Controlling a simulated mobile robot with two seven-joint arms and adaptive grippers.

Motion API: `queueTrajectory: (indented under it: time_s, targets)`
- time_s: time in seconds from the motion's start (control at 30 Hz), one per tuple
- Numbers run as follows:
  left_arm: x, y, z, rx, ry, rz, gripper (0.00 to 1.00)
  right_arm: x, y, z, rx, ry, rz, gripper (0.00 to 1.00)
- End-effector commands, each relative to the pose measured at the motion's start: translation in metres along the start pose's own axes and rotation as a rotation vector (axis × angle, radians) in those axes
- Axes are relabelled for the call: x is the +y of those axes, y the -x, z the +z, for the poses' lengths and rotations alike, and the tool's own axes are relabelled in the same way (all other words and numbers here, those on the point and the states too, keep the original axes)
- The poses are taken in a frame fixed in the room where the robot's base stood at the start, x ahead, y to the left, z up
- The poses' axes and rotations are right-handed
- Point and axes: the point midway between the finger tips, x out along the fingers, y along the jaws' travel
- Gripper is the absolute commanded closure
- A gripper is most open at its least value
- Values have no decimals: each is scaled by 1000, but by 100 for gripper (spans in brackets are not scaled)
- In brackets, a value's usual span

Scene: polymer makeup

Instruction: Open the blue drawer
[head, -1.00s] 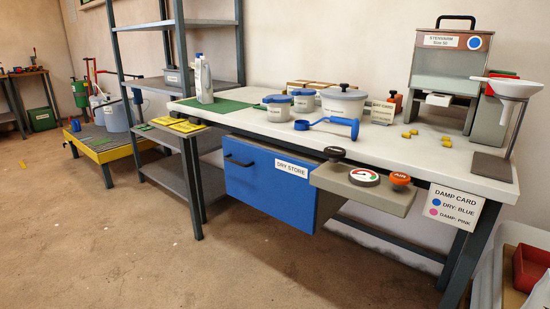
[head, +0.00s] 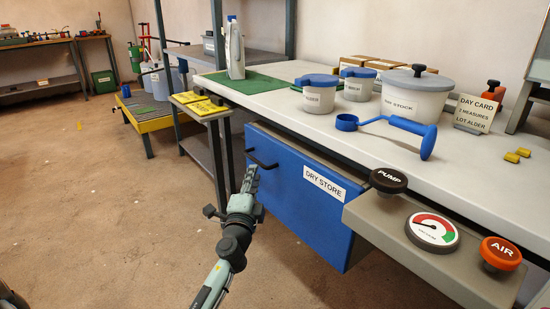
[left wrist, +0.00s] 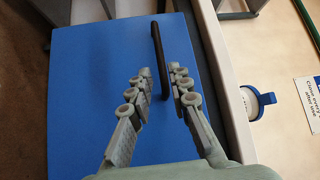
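The blue drawer (head: 300,205) is under the near edge of the white worktable and carries a "DRY STORE" label. Its black bar handle (head: 263,160) is on the front panel near the upper left corner. My left gripper (head: 251,175) is at the handle, in front of the blue panel. In the left wrist view, its two fingers (left wrist: 160,72) are apart, on either side of the black handle (left wrist: 157,45), with gaps showing. The blue panel (left wrist: 95,80) lies behind them. My right gripper is not in view.
A grey shelf right of the drawer carries a PUMP knob (head: 388,180), a gauge (head: 432,230) and an AIR knob (head: 500,252). Tubs and a blue scoop (head: 400,128) stand on the worktable (head: 290,98). A grey rack (head: 215,150) stands to the left. Floor before the drawer is clear.

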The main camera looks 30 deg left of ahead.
Motion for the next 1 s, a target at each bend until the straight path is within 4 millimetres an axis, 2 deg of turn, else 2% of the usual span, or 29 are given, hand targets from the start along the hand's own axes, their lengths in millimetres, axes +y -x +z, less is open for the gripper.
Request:
queueTrajectory:
  time_s: [0.3,0.43,0.8,0.93,1.0]
  targets:
    - [-2,-51,0,-1,0,-1,81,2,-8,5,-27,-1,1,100]
    - [-1,-65,0,-1,1,-1,81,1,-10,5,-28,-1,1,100]
    - [0,-71,0,-1,2,1,81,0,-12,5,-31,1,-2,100]
    - [0,-71,0,-1,2,1,97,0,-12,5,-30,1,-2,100]
    - [0,-71,0,-2,2,1,100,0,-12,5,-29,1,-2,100]
